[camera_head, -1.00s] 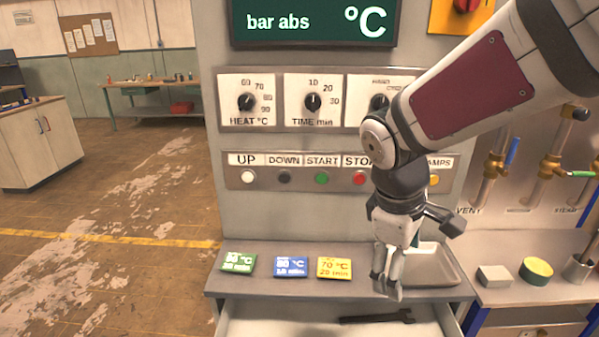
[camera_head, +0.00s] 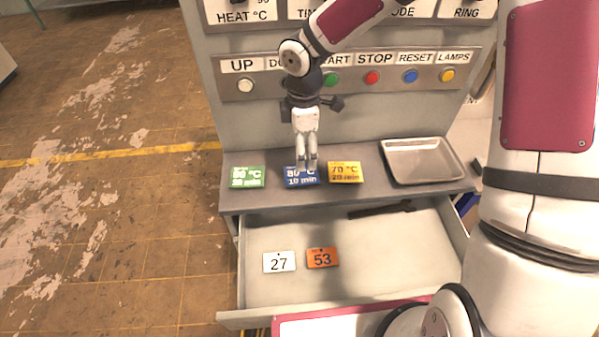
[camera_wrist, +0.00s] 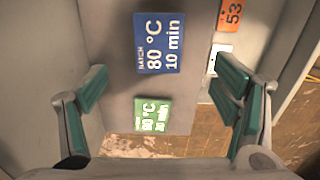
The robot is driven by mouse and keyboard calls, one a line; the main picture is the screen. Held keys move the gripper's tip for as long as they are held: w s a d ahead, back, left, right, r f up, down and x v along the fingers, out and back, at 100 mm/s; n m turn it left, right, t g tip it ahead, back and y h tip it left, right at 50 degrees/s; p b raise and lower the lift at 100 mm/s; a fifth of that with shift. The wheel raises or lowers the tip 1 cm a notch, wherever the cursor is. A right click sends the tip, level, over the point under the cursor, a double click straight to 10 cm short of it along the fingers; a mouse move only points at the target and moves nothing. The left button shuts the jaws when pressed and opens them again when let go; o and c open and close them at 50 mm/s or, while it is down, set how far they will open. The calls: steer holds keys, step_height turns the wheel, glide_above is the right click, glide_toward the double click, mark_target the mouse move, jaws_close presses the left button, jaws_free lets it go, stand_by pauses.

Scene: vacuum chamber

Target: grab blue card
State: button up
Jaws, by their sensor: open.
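The blue card (camera_head: 301,179) reads 80 °C, 10 min and lies on the grey ledge between the green card (camera_head: 248,177) and the yellow card (camera_head: 345,172). My gripper (camera_head: 307,168) points down over the blue card and hides part of its top edge. In the wrist view the blue card (camera_wrist: 159,43) lies beyond my open fingers, near the top middle, with nothing between the fingertips (camera_wrist: 163,90) touching it visibly. The green card (camera_wrist: 152,115) shows below it there. The exact height above the card is hard to tell.
A metal tray (camera_head: 424,160) sits on the ledge at right. Below, an open drawer (camera_head: 365,262) holds a white card 27 (camera_head: 279,262), an orange card 53 (camera_head: 322,258) and a dark wrench (camera_head: 382,210). Panel buttons (camera_head: 372,77) stand behind my arm.

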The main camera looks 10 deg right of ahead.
mark_target(301, 174)
steer(key=shift+w+a+f+p, duration=0.1)
steer(key=shift+f+p, duration=0.3)
steer(key=shift+f, duration=1.95)
steer(key=shift+w+f+p, duration=0.1)
steer(key=shift+f+p, duration=0.25)
steer(key=shift+f, duration=1.95)
steer(key=c, duration=1.1)
